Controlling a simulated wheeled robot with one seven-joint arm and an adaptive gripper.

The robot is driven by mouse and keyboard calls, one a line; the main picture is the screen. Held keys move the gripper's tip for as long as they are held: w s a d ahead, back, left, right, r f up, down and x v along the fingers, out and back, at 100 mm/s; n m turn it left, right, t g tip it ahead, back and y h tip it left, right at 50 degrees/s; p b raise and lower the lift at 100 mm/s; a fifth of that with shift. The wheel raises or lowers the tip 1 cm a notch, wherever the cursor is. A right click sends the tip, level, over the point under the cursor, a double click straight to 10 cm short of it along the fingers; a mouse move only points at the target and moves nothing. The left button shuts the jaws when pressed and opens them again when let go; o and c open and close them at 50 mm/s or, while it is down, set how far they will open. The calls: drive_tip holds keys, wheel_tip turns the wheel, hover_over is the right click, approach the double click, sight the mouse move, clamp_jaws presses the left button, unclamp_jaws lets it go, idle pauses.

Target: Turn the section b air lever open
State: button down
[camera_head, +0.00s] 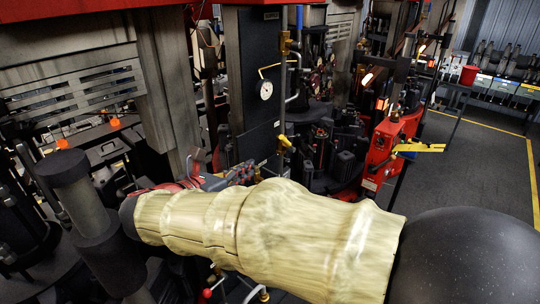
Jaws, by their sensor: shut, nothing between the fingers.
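A dark upright panel (250,115) stands in the middle of the head view, with a round white gauge (265,89) on it. Beside it, brass-yellow valve fittings sit on pipework: an upper valve (285,45) and a lower valve (284,143). I cannot read any label that marks section b, so I cannot tell which lever is the section b air lever or how it is set. My sleeved arm crosses the lower part of the picture and hides what lies behind it. My gripper cannot be made out.
A red machine (382,150) with a yellow bar (420,147) stands right of the panel. Dark moulding machinery fills the left and centre. A red bucket (469,75) stands on a bench at the back right. The grey floor (475,165) at right is open, with a yellow line.

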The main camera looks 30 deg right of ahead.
approach(288, 144)
wheel_tip(288, 144, down, 3)
drive_tip(key=a, duration=0.1)
drive_tip(key=w+d+r, duration=0.2)
drive_tip(key=shift+w+d+b, duration=0.25)
drive_tip(key=shift+d+b, duration=0.15)
drive_tip(key=shift+r+p, duration=0.15)
drive_tip(key=shift+p, duration=0.15)
drive_tip(key=shift+d+r+p, duration=0.2)
drive_tip(key=shift+r+p, duration=0.05)
drive_tip(key=shift+p, duration=0.6)
